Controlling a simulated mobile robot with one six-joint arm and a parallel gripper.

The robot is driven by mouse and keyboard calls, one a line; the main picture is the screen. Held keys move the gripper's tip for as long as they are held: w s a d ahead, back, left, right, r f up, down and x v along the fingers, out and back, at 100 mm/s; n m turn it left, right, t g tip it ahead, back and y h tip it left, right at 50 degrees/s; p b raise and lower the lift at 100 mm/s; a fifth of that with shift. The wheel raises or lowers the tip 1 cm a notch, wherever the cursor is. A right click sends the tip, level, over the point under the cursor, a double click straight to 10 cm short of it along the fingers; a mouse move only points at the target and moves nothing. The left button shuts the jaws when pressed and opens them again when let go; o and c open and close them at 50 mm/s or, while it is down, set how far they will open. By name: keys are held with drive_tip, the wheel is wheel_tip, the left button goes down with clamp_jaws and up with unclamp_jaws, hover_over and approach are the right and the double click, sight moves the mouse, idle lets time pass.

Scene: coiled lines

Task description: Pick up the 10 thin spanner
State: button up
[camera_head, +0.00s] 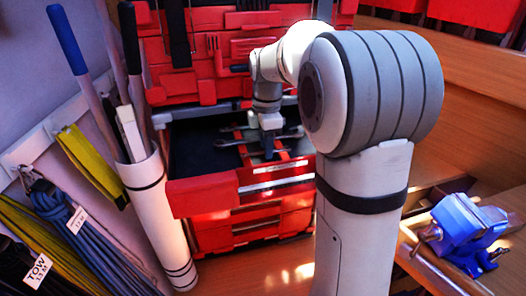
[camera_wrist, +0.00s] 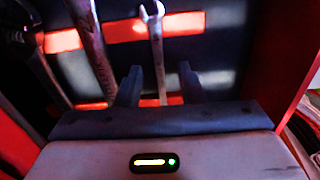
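In the wrist view a slim silver spanner (camera_wrist: 157,52) with an open jaw lies lengthwise between the two dark fingers of my gripper (camera_wrist: 160,80). The fingers stand apart on either side of it. I cannot tell whether they touch it. No size marking is readable. A thicker metal tool (camera_wrist: 92,45) lies to its left, and another dark tool (camera_wrist: 38,62) lies at the far left. In the head view my gripper (camera_head: 269,150) points down into the open drawer, over spanners (camera_head: 234,143) that are partly hidden by it.
The open red drawer (camera_head: 203,195) belongs to a red tool cabinet. Its red side wall (camera_wrist: 284,62) rises close on the right in the wrist view. A white tube (camera_head: 160,215) with long tools stands left of the cabinet. A blue vise (camera_head: 462,226) sits on the bench at right.

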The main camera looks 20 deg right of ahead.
drive_tip(key=shift+f, duration=0.2)
idle(0.5)
clamp_jaws()
idle(0.3)
